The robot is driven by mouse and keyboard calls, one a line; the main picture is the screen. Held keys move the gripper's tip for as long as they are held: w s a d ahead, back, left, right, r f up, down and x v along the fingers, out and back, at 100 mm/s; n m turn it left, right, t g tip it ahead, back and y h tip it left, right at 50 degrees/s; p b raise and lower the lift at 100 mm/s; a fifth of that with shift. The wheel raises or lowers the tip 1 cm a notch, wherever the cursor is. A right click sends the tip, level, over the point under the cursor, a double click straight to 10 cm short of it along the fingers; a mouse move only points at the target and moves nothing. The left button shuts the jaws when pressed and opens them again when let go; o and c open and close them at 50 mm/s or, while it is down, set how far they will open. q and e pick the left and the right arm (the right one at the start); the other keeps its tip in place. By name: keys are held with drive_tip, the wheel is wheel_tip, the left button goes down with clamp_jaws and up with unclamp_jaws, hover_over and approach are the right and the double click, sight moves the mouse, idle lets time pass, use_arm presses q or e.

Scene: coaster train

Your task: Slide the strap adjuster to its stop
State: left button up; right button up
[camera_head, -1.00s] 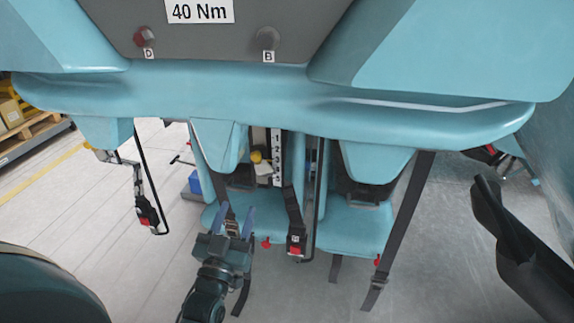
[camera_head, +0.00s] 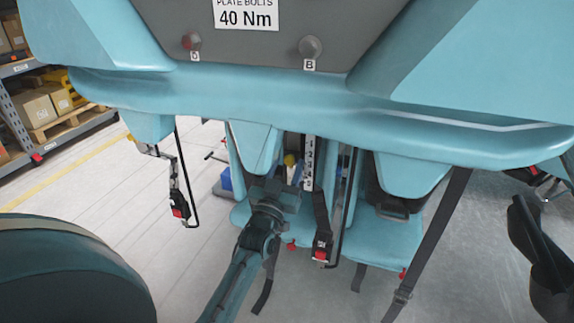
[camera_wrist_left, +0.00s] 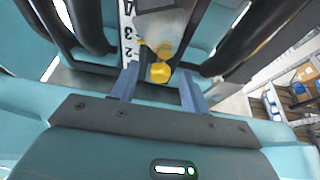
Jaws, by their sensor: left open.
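The strap adjuster appears to be the slider with a yellow knob (camera_head: 290,160) beside a white numbered scale (camera_head: 309,165), under the teal seat shell. In the left wrist view the yellow knob (camera_wrist_left: 159,72) shows close up below a grey block, with the scale (camera_wrist_left: 128,30) to its left. My left gripper (camera_head: 283,180) is in front of and below the knob. Its two blue fingers are open, and in the left wrist view the knob appears between their tips (camera_wrist_left: 160,82). I cannot tell whether they touch it.
A black strap with a red-button buckle (camera_head: 322,250) hangs right of my left gripper. Another buckle (camera_head: 180,208) hangs at the left, and a long strap (camera_head: 432,235) at the right. The teal shell (camera_head: 330,110) overhangs the work. Shelves with boxes (camera_head: 45,105) stand far left.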

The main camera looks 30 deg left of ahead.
use_arm(q)
drive_tip(key=shift+w+r, duration=0.15)
drive_tip(key=shift+w, duration=0.1)
drive_tip(key=shift+c, duration=0.5)
clamp_jaws()
